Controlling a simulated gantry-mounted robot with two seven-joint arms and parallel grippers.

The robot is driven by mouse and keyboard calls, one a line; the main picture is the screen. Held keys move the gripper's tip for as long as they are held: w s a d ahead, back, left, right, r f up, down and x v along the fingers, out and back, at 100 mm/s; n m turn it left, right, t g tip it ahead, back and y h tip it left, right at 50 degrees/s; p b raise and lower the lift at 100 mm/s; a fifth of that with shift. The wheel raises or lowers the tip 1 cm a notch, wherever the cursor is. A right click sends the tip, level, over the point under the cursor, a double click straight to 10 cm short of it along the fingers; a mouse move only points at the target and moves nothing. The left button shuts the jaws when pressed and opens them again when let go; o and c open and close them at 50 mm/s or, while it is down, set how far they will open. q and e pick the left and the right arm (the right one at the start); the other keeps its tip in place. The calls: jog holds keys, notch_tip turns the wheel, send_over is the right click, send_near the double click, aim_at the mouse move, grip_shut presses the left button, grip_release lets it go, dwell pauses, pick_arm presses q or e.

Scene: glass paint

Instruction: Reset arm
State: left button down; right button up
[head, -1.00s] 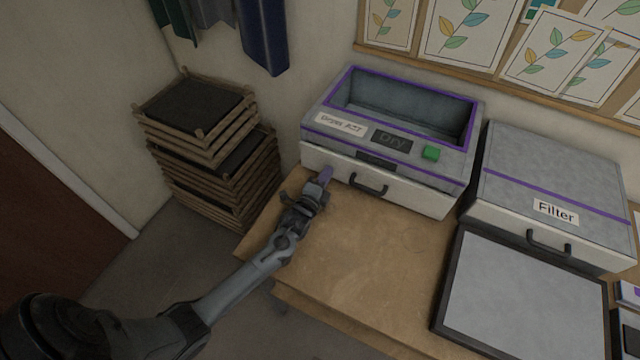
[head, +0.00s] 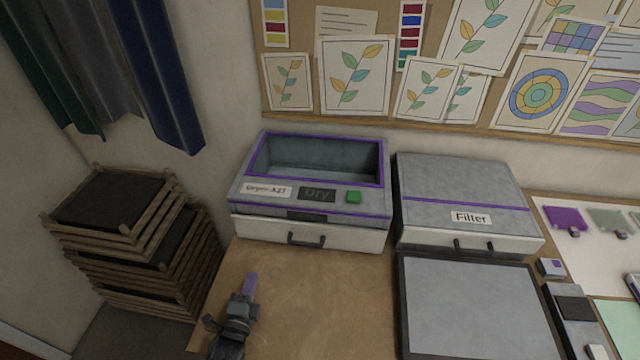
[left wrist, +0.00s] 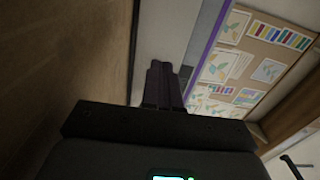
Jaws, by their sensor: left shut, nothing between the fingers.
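My left gripper (head: 250,285) is shut and empty, with purple fingertips. In the head view it is over the front left part of the wooden table (head: 300,310), in front of the dryer and apart from it. In the left wrist view its closed fingers (left wrist: 163,84) point toward a pale front with a purple strip. The drawer looks shut. My right gripper is not in view.
A grey box labelled "Filter" (head: 465,190) stands right of the dryer. A dark-framed pale panel (head: 480,310) lies before it. Stacked wooden racks (head: 125,240) stand at the left. Small colour samples (head: 567,220) lie at the right. The table before the dryer is clear.

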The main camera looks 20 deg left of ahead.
pick_arm(q)
jog(key=shift+s+d+f+n+g, duration=0.15)
jog(key=shift+s+d+n+g, duration=0.05)
jog(key=shift+d+n+g, duration=0.4)
jog(key=s+d+n+g+h, duration=0.1)
jog(key=d+n, duration=0.1)
jog(key=s+d+n+g+h, duration=0.1)
jog(key=s+d+n+g, duration=0.1)
jog(key=shift+f, duration=0.4)
jog(key=s+d+n+g, duration=0.1)
jog(key=s+d+n+g+h, duration=0.1)
jog(key=s, duration=0.1)
jog(key=s+d+g, duration=0.1)
jog(key=shift+s+d+r+n, duration=0.2)
jog(key=shift+s+n, duration=0.2)
jog(key=s+g, duration=0.1)
jog(key=s, duration=0.1)
jog(key=s+d+r+n+g, duration=0.1)
jog(key=s+d+n+g+h, duration=0.1)
jog(key=s, duration=0.1)
jog(key=shift+s+d+r, duration=0.1)
jog(key=shift+s+r, duration=0.1)
jog(key=shift+s, duration=0.15)
jog(key=s+d+r+n+g, duration=0.1)
jog(key=s+r+n+g, duration=0.25)
jog(key=s, duration=0.45)
notch_tip(320, 180, up, 28)
jog(key=p, duration=2.8)
jog(key=shift+w+f, duration=0.15)
jog(key=shift+f, duration=0.05)
